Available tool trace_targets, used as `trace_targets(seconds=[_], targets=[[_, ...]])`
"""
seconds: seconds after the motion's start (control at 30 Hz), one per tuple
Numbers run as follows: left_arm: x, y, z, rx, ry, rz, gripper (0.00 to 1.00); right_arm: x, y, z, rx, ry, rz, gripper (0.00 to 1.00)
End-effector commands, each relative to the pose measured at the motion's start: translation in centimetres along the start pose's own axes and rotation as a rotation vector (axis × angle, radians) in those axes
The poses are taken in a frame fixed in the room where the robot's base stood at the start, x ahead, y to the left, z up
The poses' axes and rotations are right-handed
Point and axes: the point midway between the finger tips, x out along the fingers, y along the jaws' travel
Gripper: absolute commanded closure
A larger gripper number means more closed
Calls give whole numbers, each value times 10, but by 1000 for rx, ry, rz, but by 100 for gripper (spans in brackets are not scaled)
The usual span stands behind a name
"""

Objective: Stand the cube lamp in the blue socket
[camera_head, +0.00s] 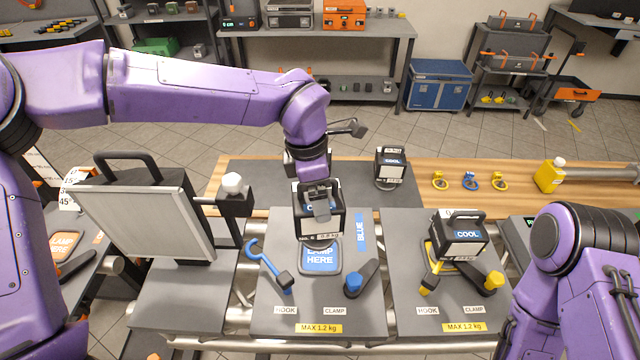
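My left gripper (320,207) reaches down over the middle station and is shut on a black cube lamp (304,224) with pale label strips. The lamp is upright, over the back part of the blue socket (320,262) marked "LAMP HERE". The lamp hides the socket's rear, and I cannot tell whether its base touches the socket. A blue hook (266,262) is left of the socket and a blue clamp (358,280) is right of it. Of my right arm only links show at the lower right; its gripper is out of view.
A "COOL" lamp (458,236) stands at the yellow station on the right. Another "COOL" lamp (390,167) stands on the back mat (250,185). A panel light (150,222) stands at the left.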

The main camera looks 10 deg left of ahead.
Motion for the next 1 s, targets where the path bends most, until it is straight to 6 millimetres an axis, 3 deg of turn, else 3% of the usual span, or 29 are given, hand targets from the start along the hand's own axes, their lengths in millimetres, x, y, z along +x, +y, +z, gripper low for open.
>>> trace_targets(seconds=[0.53,0.8,1.0], targets=[[59,1,-9,1,-2,3,92,54,-5,22,0,1,0,57],[82,1,-12,1,-2,1,92,61,-6,25,0,1,0,57],[87,1,-13,1,-3,3,92,62,-6,25,0,1,0,57]])
